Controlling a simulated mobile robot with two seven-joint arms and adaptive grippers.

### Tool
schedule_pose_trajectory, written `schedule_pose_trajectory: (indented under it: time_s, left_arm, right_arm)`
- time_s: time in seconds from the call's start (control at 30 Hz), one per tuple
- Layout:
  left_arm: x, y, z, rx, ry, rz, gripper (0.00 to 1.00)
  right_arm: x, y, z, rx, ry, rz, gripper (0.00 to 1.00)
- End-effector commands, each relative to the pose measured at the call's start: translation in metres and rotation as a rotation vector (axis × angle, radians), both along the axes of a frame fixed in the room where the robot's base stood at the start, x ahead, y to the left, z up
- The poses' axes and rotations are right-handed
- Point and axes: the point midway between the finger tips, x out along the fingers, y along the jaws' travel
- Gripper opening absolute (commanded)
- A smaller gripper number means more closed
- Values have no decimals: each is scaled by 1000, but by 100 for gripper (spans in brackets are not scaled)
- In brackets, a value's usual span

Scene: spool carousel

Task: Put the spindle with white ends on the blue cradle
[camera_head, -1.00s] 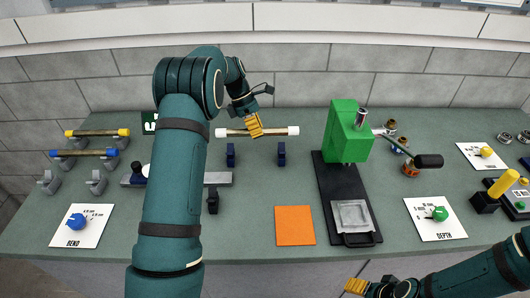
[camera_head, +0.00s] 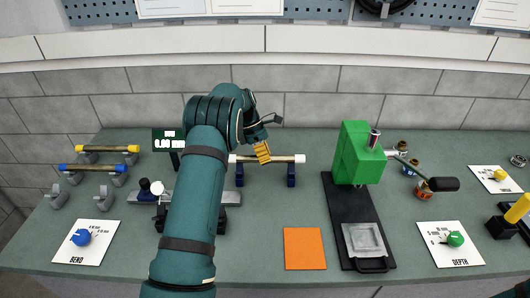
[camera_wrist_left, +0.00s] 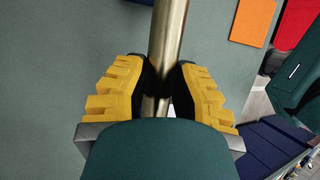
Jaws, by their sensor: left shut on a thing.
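The spindle with white ends (camera_head: 283,158) is a metal-coloured rod lying level, left to right. My left gripper (camera_head: 263,153) is shut on it near its middle. The left wrist view shows the rod (camera_wrist_left: 168,35) running between the yellow fingers (camera_wrist_left: 160,92). The blue cradle is two dark blue posts, a left one (camera_head: 239,176) and a right one (camera_head: 291,176). The spindle lies across the tops of both posts, its white ends just outside them. Whether it is fully seated cannot be told. My right gripper is out of view.
An orange square (camera_head: 304,248) lies in front of the cradle. A green press (camera_head: 357,155) on a black base stands close to the right. Two other spindles, yellow-ended (camera_head: 107,149) and blue-ended (camera_head: 92,168), rest on grey cradles at the left.

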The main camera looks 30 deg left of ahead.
Motion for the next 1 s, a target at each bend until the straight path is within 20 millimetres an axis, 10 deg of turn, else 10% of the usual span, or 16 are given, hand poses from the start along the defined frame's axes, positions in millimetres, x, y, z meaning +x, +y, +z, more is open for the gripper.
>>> schedule_pose_trajectory:
  time_s: [0.67, 0.7, 0.73, 1.0]
  left_arm:
    - [1, 0, -38, -1, -3, 0, 0]
    - [0, 0, -40, -1, 1, 1, 42]
    - [0, 0, -40, -1, 1, 1, 47]
    - [0, 0, -40, -1, 1, 1, 47]
  right_arm:
    - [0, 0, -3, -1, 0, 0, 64]
    - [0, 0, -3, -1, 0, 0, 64]
    - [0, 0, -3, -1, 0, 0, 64]
    - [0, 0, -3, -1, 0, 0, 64]
